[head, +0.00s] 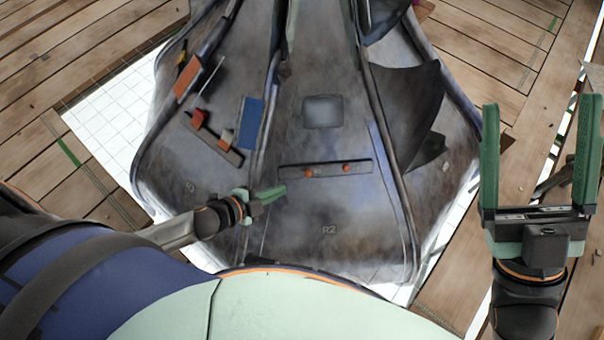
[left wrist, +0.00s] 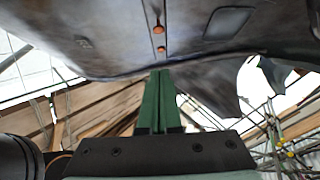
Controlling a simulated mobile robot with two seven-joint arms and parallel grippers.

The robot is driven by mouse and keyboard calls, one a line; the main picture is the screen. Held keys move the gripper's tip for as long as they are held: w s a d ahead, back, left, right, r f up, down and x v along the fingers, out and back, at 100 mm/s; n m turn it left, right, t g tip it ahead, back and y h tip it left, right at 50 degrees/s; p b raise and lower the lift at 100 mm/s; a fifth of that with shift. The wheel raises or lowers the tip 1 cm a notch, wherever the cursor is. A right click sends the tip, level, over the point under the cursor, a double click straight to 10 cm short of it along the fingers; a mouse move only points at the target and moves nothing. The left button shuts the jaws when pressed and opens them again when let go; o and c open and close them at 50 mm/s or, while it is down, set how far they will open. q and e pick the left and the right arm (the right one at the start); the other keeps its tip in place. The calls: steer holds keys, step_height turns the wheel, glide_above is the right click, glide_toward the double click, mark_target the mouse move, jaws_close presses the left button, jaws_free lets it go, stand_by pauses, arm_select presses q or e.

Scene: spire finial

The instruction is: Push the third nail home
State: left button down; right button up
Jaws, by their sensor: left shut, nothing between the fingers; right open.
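A dark strip (head: 325,169) lies across the panel marked R2 on the spire. Two orange nail heads show on it, one near the middle (head: 308,173) and one further right (head: 346,168). I cannot make out a third head. In the left wrist view the orange heads (left wrist: 158,30) (left wrist: 161,48) are in line beyond my fingertips. My left gripper (head: 281,189) is shut and empty, just below the strip's left end; its green fingers (left wrist: 158,74) point toward the spire. I cannot tell if they touch it. My right gripper (head: 540,108) is open and empty at the far right.
On the left panel stand a tool tray (head: 212,140), an orange block (head: 188,79) and a blue block (head: 250,123). Raised ridges separate the panels. A curled dark sheet (head: 410,105) sticks out on the right. Wooden planks (head: 70,45) surround the spire.

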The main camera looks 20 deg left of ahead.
arm_select(q)
steer(key=b, duration=0.6)
glide_toward(308, 173)
steer(key=d+x, duration=0.1)
steer(key=x, duration=0.5)
steer(key=shift+w+a+b, duration=0.1)
steer(key=shift+b, duration=0.2)
arm_select(e)
step_height(308, 173, down, 7)
steer(key=shift+w+a, duration=0.15)
steer(key=shift+a, duration=0.25)
steer(key=shift+m, duration=0.3)
